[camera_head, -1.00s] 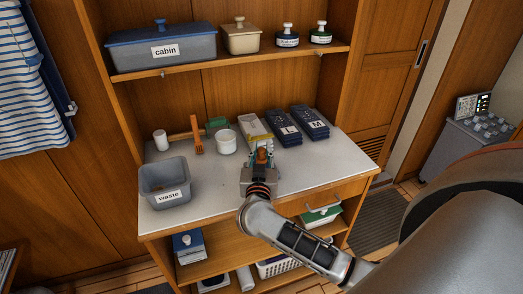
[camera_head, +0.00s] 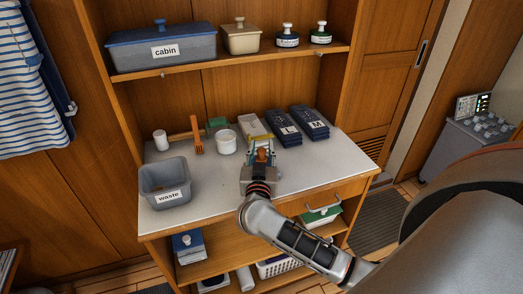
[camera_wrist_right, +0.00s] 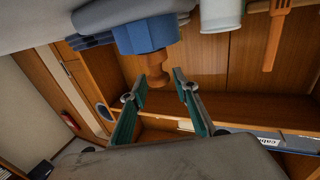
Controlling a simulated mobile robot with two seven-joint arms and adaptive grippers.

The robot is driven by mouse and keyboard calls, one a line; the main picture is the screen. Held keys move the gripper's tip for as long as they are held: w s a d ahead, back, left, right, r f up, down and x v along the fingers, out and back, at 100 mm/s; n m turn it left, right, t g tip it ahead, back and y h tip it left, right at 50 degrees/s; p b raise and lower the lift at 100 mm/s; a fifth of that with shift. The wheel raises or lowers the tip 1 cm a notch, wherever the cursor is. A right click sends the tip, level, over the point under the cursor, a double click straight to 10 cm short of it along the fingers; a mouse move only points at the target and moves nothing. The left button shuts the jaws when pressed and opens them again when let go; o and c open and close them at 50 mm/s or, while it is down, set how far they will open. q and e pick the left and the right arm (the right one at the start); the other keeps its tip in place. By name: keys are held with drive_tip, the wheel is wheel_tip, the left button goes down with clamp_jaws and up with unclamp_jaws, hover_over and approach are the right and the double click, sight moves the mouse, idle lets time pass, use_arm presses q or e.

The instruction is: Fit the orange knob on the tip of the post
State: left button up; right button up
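The orange knob (camera_wrist_right: 157,72) shows in the wrist view at the end of a blue block-like body (camera_wrist_right: 146,36). In the head view the knob (camera_head: 262,154) shows small between the fingers of my right gripper (camera_head: 262,151). My right gripper, in the wrist view (camera_wrist_right: 162,88), has its two teal fingers apart, with the tips on either side of the knob's end and a gap visible. I cannot make out a separate post; the joint between knob and blue body is partly hidden. My left gripper is not in view.
On the worktop stand a grey waste bin (camera_head: 164,193), a white cup (camera_head: 160,140), an orange tool (camera_head: 196,136), a white pot (camera_head: 226,143), a pale tray (camera_head: 248,125) and dark folded packs (camera_head: 309,122). The worktop's front right (camera_head: 330,170) is clear.

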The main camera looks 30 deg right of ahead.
drive_tip(key=shift+r, duration=0.75)
drive_tip(key=shift+o, duration=0.3)
drive_tip(key=o, duration=0.5)
drive_tip(key=o, duration=0.6)
drive_tip(key=shift+c, duration=0.2)
